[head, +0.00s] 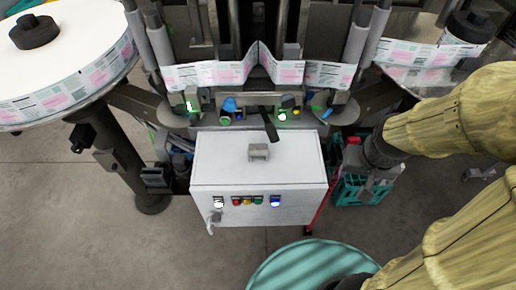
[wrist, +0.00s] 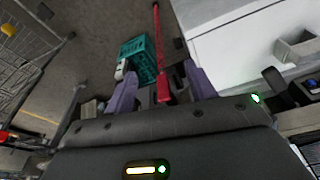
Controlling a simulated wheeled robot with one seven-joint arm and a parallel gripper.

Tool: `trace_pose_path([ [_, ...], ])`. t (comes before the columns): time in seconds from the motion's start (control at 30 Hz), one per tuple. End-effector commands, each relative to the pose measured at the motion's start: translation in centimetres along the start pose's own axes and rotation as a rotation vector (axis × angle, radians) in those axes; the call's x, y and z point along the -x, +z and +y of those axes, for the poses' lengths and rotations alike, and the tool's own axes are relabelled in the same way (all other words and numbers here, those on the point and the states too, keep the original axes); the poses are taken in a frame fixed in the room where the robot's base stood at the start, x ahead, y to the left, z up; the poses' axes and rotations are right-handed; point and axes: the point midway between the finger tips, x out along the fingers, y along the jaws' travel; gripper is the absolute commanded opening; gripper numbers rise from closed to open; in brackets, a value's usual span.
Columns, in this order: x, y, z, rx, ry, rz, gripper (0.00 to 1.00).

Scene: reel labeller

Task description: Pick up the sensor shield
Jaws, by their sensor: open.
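A small grey bracket, which looks like the sensor shield (head: 259,152), sits on top of the white cabinet (head: 240,170) in front of the labeller. In the wrist view this bracket (wrist: 296,46) is at the upper right, out to the side of the fingers. My gripper (head: 372,190) is to the right of the cabinet, above a teal crate. In the wrist view my gripper (wrist: 162,84) has its two purple fingers apart with nothing clearly held between them. The bracket is apart from my gripper.
The teal crate (head: 348,192) stands on the floor right of the cabinet. A red rod (wrist: 160,60) runs along that side. A black lever (head: 270,125) rises behind the bracket. Label reels (head: 40,75) stand left and right. A wire cart (wrist: 22,50) shows in the wrist view.

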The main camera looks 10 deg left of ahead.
Motion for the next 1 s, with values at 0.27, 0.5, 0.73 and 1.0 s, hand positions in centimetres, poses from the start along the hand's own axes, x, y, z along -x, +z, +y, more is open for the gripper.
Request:
trace_pose_path([
  [0.27, 2.2, -5.0, -6.0, 0.073, -0.032, -0.061, 0.75],
  [0.5, 5.6, -9.1, -17.8, 0.178, -0.044, -0.167, 0.75],
  [0.73, 7.5, -9.3, -25.1, 0.232, -0.028, -0.225, 0.75],
  [1.0, 7.5, -9.3, -25.5, 0.23, -0.025, -0.23, 0.75],
])
